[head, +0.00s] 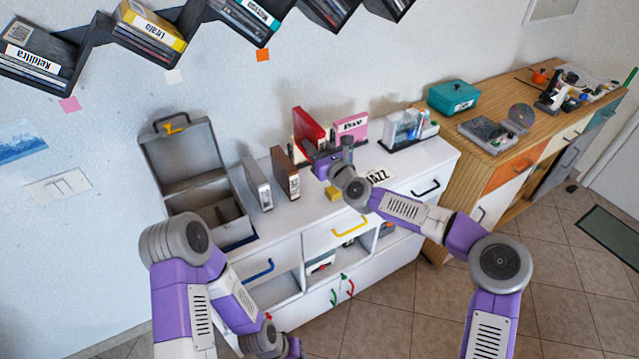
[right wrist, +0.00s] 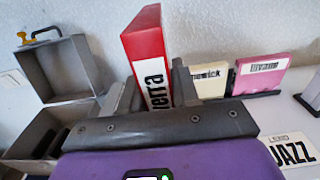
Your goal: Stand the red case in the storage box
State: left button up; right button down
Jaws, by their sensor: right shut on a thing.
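The red case (head: 308,130) is upright at the back of the white cabinet top. My right gripper (head: 322,160) is shut on it; in the right wrist view the red case (right wrist: 146,52) stands between the two grey fingers (right wrist: 155,95), its white label partly covered. Its lower end is hidden, so I cannot tell whether it touches the surface. The grey storage box (head: 212,207) stands open at the cabinet's left end, lid (head: 182,155) raised, left of the gripper. It also shows in the right wrist view (right wrist: 22,150). My left gripper (head: 291,347) is at the bottom edge, fingers not visible.
A grey case (head: 257,184) and a brown case (head: 285,173) stand between box and gripper. A pink case (head: 351,128) stands right of the red one; a cream case (right wrist: 208,83) is between them. A yellow block (head: 333,193) and a JAZZ card (head: 379,176) lie near the front.

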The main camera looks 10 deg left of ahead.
notch_tip(320, 180, down, 17)
jog(key=b, duration=0.3)
jog(key=shift+f, duration=0.1)
jog(key=shift+f, duration=0.15)
jog(key=c, duration=1.3)
grip_release()
jog(key=shift+f+b, duration=0.1)
jog(key=shift+b, duration=0.2)
jog(key=o, duration=0.5)
jog(key=shift+c, duration=0.2)
